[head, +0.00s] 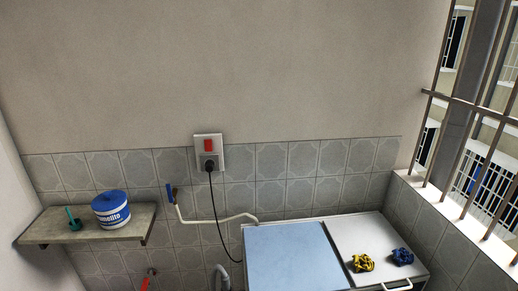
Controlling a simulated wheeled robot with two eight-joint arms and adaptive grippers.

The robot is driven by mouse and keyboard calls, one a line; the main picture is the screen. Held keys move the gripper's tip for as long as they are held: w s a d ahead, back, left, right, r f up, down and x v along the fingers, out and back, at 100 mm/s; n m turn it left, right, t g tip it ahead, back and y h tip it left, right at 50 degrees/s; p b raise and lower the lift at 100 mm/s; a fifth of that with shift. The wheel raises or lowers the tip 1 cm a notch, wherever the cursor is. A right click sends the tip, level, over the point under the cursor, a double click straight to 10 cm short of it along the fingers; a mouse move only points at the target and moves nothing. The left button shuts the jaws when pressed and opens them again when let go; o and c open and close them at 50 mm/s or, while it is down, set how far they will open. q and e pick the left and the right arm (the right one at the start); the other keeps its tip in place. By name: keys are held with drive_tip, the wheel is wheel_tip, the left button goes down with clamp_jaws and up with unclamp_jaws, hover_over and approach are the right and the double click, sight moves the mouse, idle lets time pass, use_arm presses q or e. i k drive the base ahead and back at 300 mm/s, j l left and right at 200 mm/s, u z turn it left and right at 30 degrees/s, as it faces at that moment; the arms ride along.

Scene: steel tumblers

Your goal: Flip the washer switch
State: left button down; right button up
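The washer switch is a red rocker (208,145) in the upper part of a pale wall plate (222,156), at the top of the grey tile band. A black plug sits in the socket (209,164) below it, and its dark cord hangs down the wall. The washer (285,258) stands against the wall at the lower middle, with a light blue lid section and a white section. Which way the rocker is tilted is too small to tell. Neither of my grippers shows in the head view.
A wall shelf (150,222) at left holds a blue and white tub (110,209) and a small green item (73,219). Yellow (362,263) and blue (402,257) bundles lie on the washer. A blue-handled valve (171,193) with white pipe and a barred window (470,150) flank the switch.

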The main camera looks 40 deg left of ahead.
sight(208, 147)
drive_tip(key=u, duration=1.85)
